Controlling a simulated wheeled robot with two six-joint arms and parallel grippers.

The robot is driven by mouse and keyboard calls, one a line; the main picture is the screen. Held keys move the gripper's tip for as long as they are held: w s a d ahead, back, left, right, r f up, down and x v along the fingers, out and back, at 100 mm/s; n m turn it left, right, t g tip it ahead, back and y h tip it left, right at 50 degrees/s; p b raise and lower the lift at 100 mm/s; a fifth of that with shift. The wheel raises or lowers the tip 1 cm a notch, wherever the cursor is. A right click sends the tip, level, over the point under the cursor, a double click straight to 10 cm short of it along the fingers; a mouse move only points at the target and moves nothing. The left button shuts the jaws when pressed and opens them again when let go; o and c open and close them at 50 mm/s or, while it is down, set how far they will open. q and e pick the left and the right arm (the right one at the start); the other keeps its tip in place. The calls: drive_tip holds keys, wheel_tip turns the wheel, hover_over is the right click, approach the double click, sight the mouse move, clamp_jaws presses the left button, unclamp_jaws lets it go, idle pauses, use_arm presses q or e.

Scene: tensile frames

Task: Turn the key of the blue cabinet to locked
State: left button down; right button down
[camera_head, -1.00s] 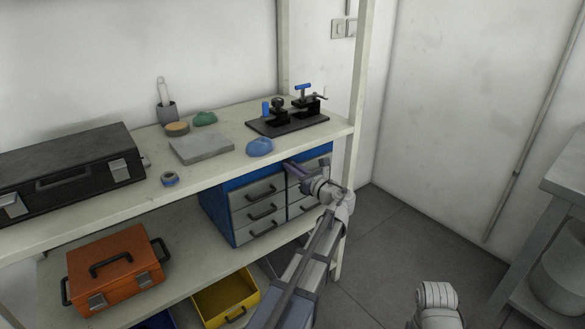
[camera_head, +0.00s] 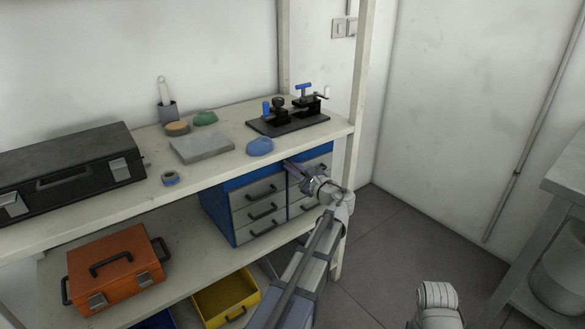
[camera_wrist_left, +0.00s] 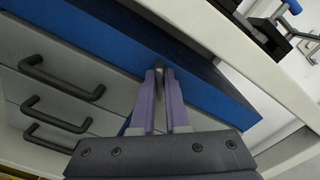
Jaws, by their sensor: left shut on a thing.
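The blue cabinet (camera_head: 217,208) with grey drawer fronts stands under the top shelf; its blue top edge also shows in the left wrist view (camera_wrist_left: 110,42). My left gripper (camera_head: 291,166) is at the upper part of the cabinet's front, near the right-hand drawers. In the left wrist view, the purple fingers (camera_wrist_left: 160,76) are shut on a small dark grey piece, the key (camera_wrist_left: 159,68), at the blue edge. The fingers hide most of the key, so I cannot tell its angle. My right gripper is out of view.
The shelf edge (camera_head: 200,183) runs just above my left gripper, and a shelf post (camera_head: 355,120) stands to its right. A blue cloth-like lump (camera_head: 259,146) and a black clamp fixture (camera_head: 290,122) sit on top. An orange toolbox (camera_head: 115,270) and yellow bin (camera_head: 226,296) are lower left.

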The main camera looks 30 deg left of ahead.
use_arm(q)
drive_tip(key=n, duration=1)
drive_tip(key=shift+s+f, duration=0.15)
drive_tip(key=shift+f, duration=0.1)
drive_tip(key=shift+n, duration=0.5)
drive_tip(key=c, duration=0.9)
unclamp_jaws()
drive_tip(key=shift+v, duration=3.9)
